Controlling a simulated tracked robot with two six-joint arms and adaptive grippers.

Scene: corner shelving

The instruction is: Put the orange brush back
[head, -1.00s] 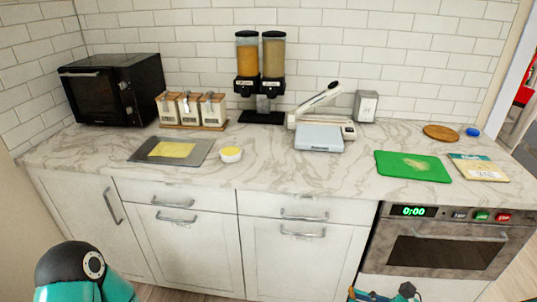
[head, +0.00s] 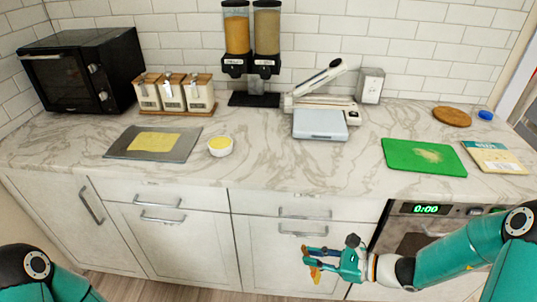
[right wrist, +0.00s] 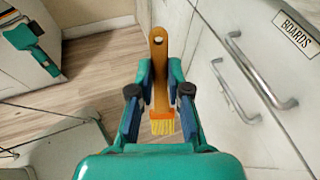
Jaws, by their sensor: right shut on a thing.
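My right gripper (head: 312,259) is in front of the lower cabinets, below the counter edge and right of the middle. It is shut on the orange brush (head: 315,274), which shows only in small part in the head view. In the right wrist view the brush (right wrist: 159,68) sits between the two fingers of the right gripper (right wrist: 160,88). Its handle, with a hole at the end, points away from the gripper. Its yellow bristles are on the palm side. The brush touches nothing else that I can see. Only part of my left arm shows; its gripper is out of view.
Cabinet handles (right wrist: 234,90) stick out near the right gripper. Floor (right wrist: 100,50) lies open beyond the brush.

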